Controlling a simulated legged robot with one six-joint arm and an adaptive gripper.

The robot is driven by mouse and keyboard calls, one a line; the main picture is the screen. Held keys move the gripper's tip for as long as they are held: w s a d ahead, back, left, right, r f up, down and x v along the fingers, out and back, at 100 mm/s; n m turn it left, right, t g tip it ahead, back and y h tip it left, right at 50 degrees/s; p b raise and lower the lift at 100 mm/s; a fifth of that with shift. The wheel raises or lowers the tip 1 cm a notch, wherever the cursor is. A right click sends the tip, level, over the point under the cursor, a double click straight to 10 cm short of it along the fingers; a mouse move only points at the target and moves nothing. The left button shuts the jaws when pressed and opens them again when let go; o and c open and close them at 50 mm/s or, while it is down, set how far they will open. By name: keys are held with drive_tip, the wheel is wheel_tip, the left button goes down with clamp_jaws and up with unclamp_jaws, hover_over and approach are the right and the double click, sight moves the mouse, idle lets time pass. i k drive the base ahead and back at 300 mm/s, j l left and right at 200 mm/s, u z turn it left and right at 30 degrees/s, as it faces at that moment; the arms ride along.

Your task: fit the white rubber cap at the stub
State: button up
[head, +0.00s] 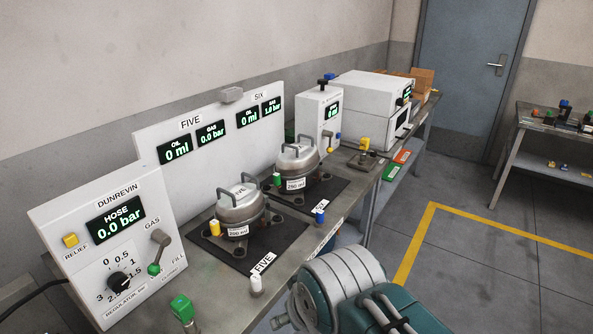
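A small white upright piece that looks like the white rubber cap (256,286) stands at the front edge of the bench, beside the FIVE label. I cannot tell whether it sits on anything. Compressor FIVE (238,208), marked 200 ml, stands on a black mat. A yellow-topped piece (214,229) is at its left. Compressor SIX (298,160), marked 250 ml, stands behind, with a green-topped piece (277,180) and a blue-topped piece (320,216) nearby. I cannot tell which part is the stub. My grey and teal arm fills the lower middle; my gripper's fingers do not show.
The DUNREVIN hose panel (112,248) stands at the left, reading 0.0 bar. A display board (235,145) stands behind the compressors. A green-topped fitting (182,309) is at the near bench edge. White boxes (368,98) stand farther back. Open floor lies right.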

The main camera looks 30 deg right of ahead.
sight(256, 278)
drive_tip(key=i+l, duration=0.35)
drive_tip(key=l, duration=0.3)
drive_tip(key=i+l, duration=0.2)
drive_tip(key=l+z, duration=0.05)
drive_tip(key=l, duration=0.05)
